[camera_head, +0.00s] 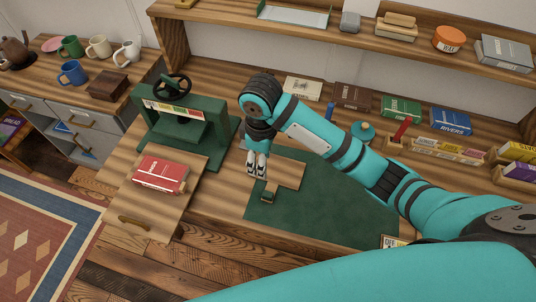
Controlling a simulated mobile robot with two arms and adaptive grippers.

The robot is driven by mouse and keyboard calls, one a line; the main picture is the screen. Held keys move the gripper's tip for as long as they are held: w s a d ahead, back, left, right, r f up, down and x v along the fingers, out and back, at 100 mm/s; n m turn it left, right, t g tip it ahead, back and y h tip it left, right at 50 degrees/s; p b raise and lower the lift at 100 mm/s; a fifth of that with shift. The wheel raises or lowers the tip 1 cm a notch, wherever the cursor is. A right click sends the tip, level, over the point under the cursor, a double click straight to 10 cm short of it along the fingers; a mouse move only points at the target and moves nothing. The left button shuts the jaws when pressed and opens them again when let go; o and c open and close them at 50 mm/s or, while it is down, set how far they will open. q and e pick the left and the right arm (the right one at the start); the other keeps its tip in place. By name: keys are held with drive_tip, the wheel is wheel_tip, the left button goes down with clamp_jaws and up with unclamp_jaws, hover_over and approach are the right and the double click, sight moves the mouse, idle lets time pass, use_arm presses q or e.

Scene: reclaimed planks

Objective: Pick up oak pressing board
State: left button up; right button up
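A flat light-brown wooden board (287,174), which looks like the oak pressing board, lies on the green mat (320,207) on the workbench. A small green block with a brass-coloured part (268,195) is at its near edge. My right gripper (257,168) points down at the board's left part and hides some of it. Its two fingertips are close together; I cannot tell whether they touch the board or grip anything. My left gripper is not in view.
A green press (185,130) with a black handwheel stands left of the gripper. A red book (160,174) lies on a wooden surface (130,203) with a brass handle. Books and a teal pot (362,132) line the back. The mat's front is clear.

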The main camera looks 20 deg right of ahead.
drive_tip(key=f, duration=0.1)
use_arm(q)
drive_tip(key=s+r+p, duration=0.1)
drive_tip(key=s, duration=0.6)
use_arm(e)
hover_over(266, 193)
drive_tip(key=f, duration=0.6)
drive_tip(key=shift+s+a+f, duration=0.2)
drive_tip(key=shift+f, duration=0.05)
drive_tip(key=f, duration=0.2)
drive_tip(key=shift+w+f, duration=0.4)
drive_tip(key=shift+f+p, duration=0.3)
drive_tip(key=shift+f, duration=0.2)
drive_tip(key=shift+s+d+f, duration=0.1)
drive_tip(key=shift+s+f, duration=0.05)
drive_tip(key=shift+f, duration=0.15)
wheel_tip(266, 193, down, 4)
drive_tip(key=shift+s+d+f+p, duration=0.15)
drive_tip(key=shift+f+p, duration=0.1)
drive_tip(key=shift+p, duration=0.35)
drive_tip(key=c, duration=0.7)
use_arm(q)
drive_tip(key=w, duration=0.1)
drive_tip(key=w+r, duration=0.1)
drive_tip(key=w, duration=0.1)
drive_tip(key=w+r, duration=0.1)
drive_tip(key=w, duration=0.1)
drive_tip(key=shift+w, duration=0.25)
use_arm(e)
clamp_jaws()
